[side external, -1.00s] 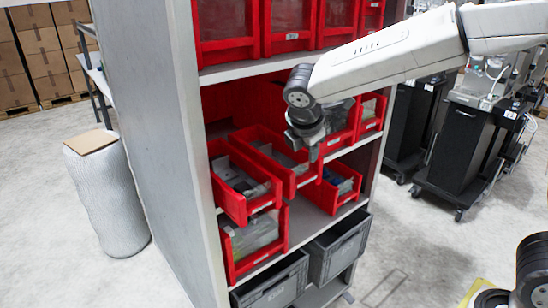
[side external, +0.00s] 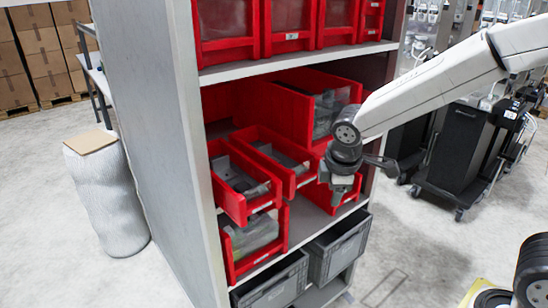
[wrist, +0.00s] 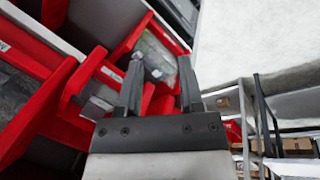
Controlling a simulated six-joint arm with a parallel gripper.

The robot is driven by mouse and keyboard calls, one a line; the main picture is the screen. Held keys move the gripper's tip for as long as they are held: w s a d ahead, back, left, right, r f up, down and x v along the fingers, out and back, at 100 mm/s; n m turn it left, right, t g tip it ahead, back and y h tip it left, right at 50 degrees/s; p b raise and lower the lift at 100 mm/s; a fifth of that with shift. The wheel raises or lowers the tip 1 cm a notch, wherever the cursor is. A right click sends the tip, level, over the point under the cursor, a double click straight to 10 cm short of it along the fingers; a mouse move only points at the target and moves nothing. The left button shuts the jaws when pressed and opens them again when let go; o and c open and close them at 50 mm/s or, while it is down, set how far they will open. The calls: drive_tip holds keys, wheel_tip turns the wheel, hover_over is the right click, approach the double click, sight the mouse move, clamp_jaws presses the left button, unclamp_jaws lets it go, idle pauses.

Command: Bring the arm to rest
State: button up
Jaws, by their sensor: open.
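My gripper (side external: 340,196) hangs in front of the right part of the shelf unit's middle level, pointing down. In the wrist view my gripper (wrist: 160,85) shows two dark fingers spread apart with nothing between them. In the side view the gripper partly hides a small red bin (side external: 325,193) behind it. Whether it touches that bin cannot be told from the side view.
The grey shelf unit (side external: 160,150) holds several red bins, among them two pulled-forward bins, a left one (side external: 243,188) and a middle one (side external: 275,160). Grey crates (side external: 338,248) stand below. Floor right of the shelf is clear, with black carts (side external: 462,150) behind.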

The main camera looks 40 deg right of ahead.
drive_tip(key=s+d+f+m+y, duration=0.1)
drive_tip(key=s+d+f+m, duration=0.1)
drive_tip(key=s+f+m, duration=0.4)
drive_tip(key=s+m, duration=0.3)
drive_tip(key=m, duration=0.1)
drive_tip(key=shift+f+y, duration=0.2)
drive_tip(key=shift+y, duration=0.2)
drive_tip(key=shift+s, duration=0.1)
drive_tip(key=c, duration=0.5)
drive_tip(key=shift+w+r, duration=0.1)
drive_tip(key=shift+w, duration=0.1)
clamp_jaws()
drive_tip(key=w+r+v, duration=0.1)
drive_tip(key=w+v, duration=0.2)
drive_tip(key=v, duration=0.9)
hover_over(297, 167)
drive_tip(key=w+d, duration=0.2)
drive_tip(key=w, duration=0.1)
drive_tip(key=shift+s+f+g, duration=0.1)
drive_tip(key=shift+s+g, duration=0.15)
drive_tip(key=shift+g, duration=0.05)
drive_tip(key=shift+f, duration=3.5)
drive_tip(key=shift+s, duration=0.2)
